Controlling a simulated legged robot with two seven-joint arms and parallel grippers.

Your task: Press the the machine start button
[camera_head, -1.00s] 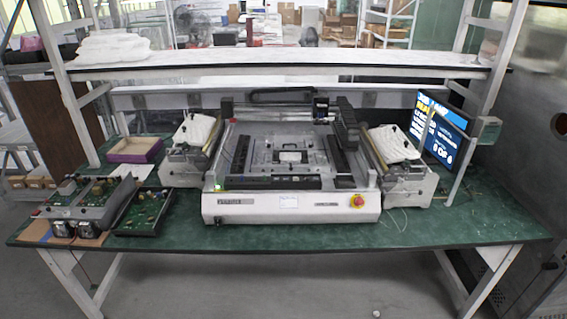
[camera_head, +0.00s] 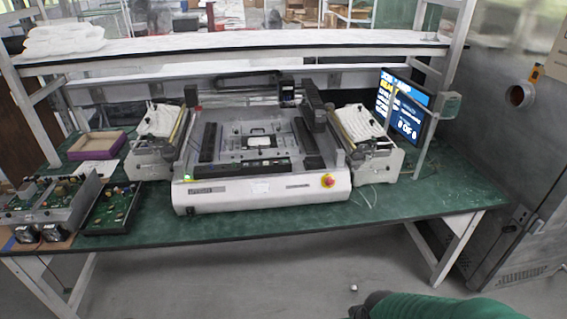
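The white desktop machine (camera_head: 225,196) stands on the green table in the middle of the view. A small green light (camera_head: 188,178), possibly a lit button, shows at its front left corner. A red knob on a yellow base (camera_head: 328,181) sits at the right of its front face. No control is clearly labelled as the start button. A green and dark shape (camera_head: 445,307), seemingly part of my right arm, enters at the bottom right, in front of the table and apart from the machine. No gripper fingers are visible; my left arm is out of view.
The green table (camera_head: 400,205) has clear room along its front edge. Circuit boards (camera_head: 112,206) and a purple-sided tray (camera_head: 97,146) lie at the left. A lit monitor (camera_head: 406,104) stands at the right. A white shelf (camera_head: 240,48) spans above the machine.

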